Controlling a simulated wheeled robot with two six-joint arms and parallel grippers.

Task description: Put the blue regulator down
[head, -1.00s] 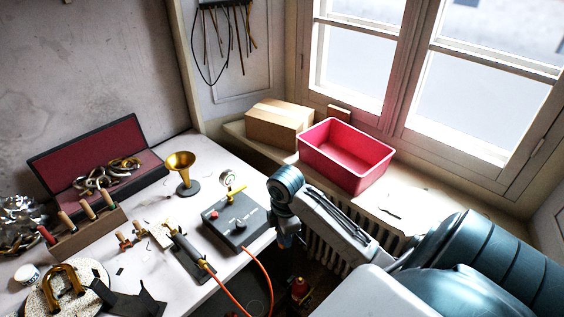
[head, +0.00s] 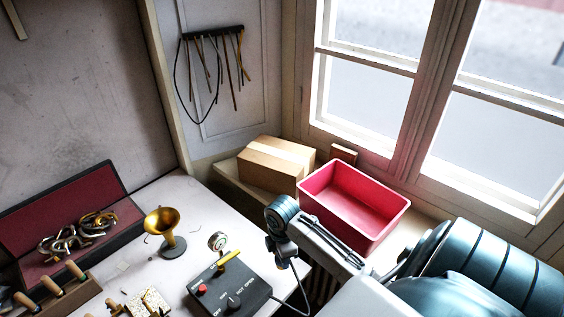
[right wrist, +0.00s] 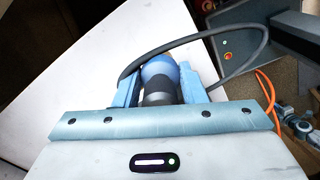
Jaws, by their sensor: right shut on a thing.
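The blue regulator (right wrist: 160,72) is between the blue fingers of my right gripper (right wrist: 158,78) in the right wrist view. The gripper is shut on it. The regulator has a rounded blue body with a dark grey lower part, and a dark hose loops around it to the right. In the head view my right gripper (head: 284,252) hangs below its wrist, beside the right edge of the white workbench (head: 120,262). There the regulator is small and hard to make out. I cannot tell whether it touches anything. My left gripper is out of view.
A black control box (head: 240,300) and a brass horn bell (head: 166,222) stand on the bench, left of the gripper. A red bin (head: 350,240) and a cardboard box (head: 262,172) are on the window ledge behind. An orange hose (right wrist: 267,88) runs at the right in the wrist view.

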